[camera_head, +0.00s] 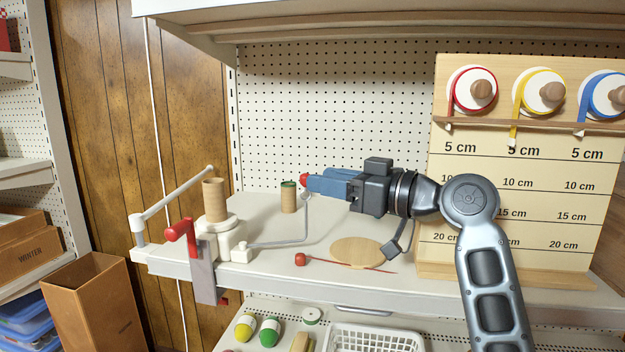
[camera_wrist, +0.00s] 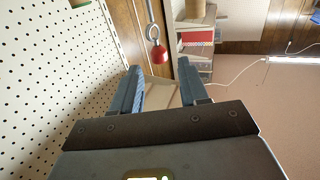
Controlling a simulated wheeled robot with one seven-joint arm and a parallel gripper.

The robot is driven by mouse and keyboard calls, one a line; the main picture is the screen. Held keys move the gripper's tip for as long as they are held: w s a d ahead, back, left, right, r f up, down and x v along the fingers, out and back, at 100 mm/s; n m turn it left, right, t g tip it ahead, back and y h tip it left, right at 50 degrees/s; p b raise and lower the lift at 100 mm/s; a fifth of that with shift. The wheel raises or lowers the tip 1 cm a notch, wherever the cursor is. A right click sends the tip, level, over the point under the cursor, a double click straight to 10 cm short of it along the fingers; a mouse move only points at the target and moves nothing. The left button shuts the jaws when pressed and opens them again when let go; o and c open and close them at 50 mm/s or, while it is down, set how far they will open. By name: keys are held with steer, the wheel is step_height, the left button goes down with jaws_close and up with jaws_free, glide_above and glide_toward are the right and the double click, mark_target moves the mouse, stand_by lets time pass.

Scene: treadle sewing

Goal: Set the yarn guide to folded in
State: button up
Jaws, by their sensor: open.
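The yarn guide is a thin grey rod (camera_head: 279,244) that runs right from the white winder base (camera_head: 228,243), bends upward and ends in a ring with a red knob (camera_head: 304,180). It stands swung out to the right of the winder. In the wrist view the ring and red knob (camera_wrist: 159,53) appear just beyond the gap between my fingertips. My gripper (camera_head: 309,184) is open, its blue fingers pointing left at the knob. I cannot tell whether they touch it.
A green-topped spool (camera_head: 289,197) stands behind the rod. A round wooden disc (camera_head: 357,250) and a red ball (camera_head: 300,259) lie on the shelf. A ribbon board (camera_head: 520,235) stands at right.

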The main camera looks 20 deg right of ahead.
steer(key=shift+v, duration=1.35)
steer(key=shift+s+r+p, duration=0.1)
steer(key=shift+s+p, duration=0.05)
steer(key=shift+p, duration=0.2)
steer(key=shift+c, duration=1.3)
steer(key=s+m+h+p, duration=0.1)
steer(key=s+p, duration=0.2)
steer(key=s+m+t+h+p, duration=0.1)
steer(key=s+h+p, duration=0.1)
steer(key=s+p, duration=0.1)
steer(key=s+r+m+h+p, duration=0.1)
steer(key=s+h+p, duration=0.1)
steer(key=s+p, duration=0.1)
steer(key=shift+s+d+m+p, duration=0.2)
steer(key=shift+s+m+p, duration=0.1)
steer(key=shift+s, duration=0.45)
jaws_close()
steer(key=p+x, duration=0.3)
steer(key=x, duration=1)
steer(key=shift+w, duration=0.45)
